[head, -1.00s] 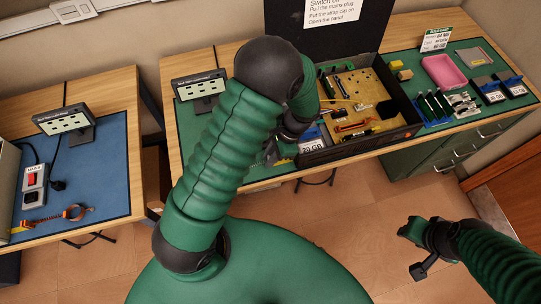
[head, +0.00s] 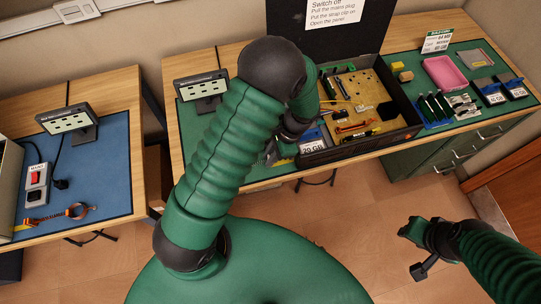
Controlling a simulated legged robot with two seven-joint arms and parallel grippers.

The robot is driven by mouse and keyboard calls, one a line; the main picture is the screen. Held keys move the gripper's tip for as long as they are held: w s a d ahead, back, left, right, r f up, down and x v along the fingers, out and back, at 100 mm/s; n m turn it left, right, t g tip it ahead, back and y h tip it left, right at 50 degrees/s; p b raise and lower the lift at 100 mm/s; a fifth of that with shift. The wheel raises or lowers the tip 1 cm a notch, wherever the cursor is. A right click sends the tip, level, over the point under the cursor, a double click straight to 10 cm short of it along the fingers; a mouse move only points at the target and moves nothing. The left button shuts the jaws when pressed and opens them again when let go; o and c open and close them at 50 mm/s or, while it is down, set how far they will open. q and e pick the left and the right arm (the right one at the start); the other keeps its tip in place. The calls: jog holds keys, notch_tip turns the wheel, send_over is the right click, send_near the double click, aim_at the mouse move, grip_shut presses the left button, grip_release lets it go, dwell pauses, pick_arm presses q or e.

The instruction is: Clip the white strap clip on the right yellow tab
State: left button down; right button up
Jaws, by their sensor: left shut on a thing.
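My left gripper (head: 284,152) is largely hidden behind its own green arm. It is low at the front left corner of the open black case (head: 368,147), beside the 20 GB drive label (head: 312,148). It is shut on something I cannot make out. An orange strap (head: 58,216) lies on the blue mat at the left; I cannot make out a white clip on it. Small yellow parts (head: 360,135) show at the front inside the case; I cannot tell which is the right tab. My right gripper (head: 414,235) hangs over the floor, away from the benches; its jaws are unclear.
The case's raised lid carries a white notice (head: 334,12). A red switch box (head: 37,180) is on the left bench. A floor gap separates the benches.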

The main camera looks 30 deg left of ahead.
pick_arm(q)
jog(key=shift+f+b, duration=0.65)
jog(key=shift+f, duration=0.55)
dwell(0.5)
jog(key=c, duration=1.3)
grip_release()
jog(key=shift+o, duration=0.6)
jog(key=shift+o, duration=1.3)
jog(key=shift+r+p, duration=0.65)
jog(key=shift+p, duration=0.05)
notch_tip(320, 180, up, 6)
jog(key=p, duration=0.6)
